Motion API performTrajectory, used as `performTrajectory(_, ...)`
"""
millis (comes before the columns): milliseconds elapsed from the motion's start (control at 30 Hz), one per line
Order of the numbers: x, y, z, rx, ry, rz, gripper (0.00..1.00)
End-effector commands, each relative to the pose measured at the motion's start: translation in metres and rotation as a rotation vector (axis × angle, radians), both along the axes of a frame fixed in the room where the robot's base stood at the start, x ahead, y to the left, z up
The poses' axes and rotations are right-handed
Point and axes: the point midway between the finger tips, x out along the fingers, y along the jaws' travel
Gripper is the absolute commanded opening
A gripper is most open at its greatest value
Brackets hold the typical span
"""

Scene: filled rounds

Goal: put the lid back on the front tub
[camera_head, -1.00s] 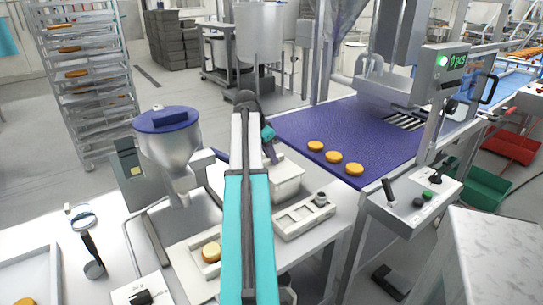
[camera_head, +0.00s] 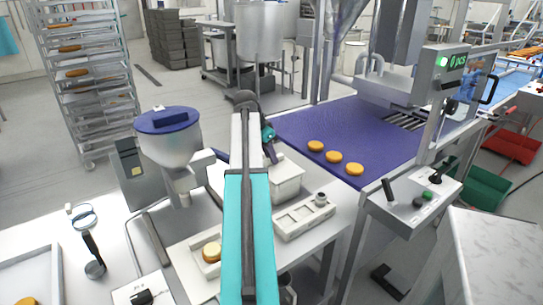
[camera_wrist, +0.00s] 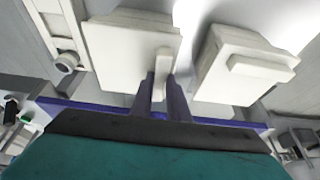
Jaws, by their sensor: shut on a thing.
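In the wrist view my gripper (camera_wrist: 160,92) is shut on the upright handle (camera_wrist: 162,70) of a white lid (camera_wrist: 125,45). Whether this lid rests on a tub or hangs just above one cannot be told. A second white tub (camera_wrist: 220,75) stands beside it on the right, with a lid and a bar handle (camera_wrist: 262,64) on top. In the head view a white tub (camera_head: 288,182) shows just right of my turquoise arm, which hides part of it. My gripper (camera_head: 268,148) is small and mostly hidden there.
A purple conveyor belt (camera_head: 340,125) with several round orange pieces lies beyond the tubs. A metal hopper (camera_head: 168,145) stands left of my arm. A white block with a knob (camera_head: 304,218) and a tray with an orange round (camera_head: 190,262) lie close to the arm.

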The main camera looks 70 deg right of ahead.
Motion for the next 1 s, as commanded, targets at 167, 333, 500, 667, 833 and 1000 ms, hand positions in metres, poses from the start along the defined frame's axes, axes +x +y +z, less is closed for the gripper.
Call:
performTrajectory(167, -0.0001, 0.0, 0.0, 0.0, 0.0, 0.0, 0.0)
performTrajectory(333, -0.0003, 0.0, -0.0004, 0.0, 0.0, 0.0, 0.0)
performTrajectory(500, -0.0004, 0.0, -0.0016, 0.0, 0.0, 0.0, 0.0)
performTrajectory(667, -0.0004, -0.0001, -0.0029, 0.0, 0.0, -0.001, 0.0)
performTrajectory(833, -0.0006, -0.0001, -0.0042, 0.0, 0.0, -0.001, 0.0)
performTrajectory(1000, -0.0006, -0.0002, -0.0048, 0.0, 0.0, -0.001, 0.27)
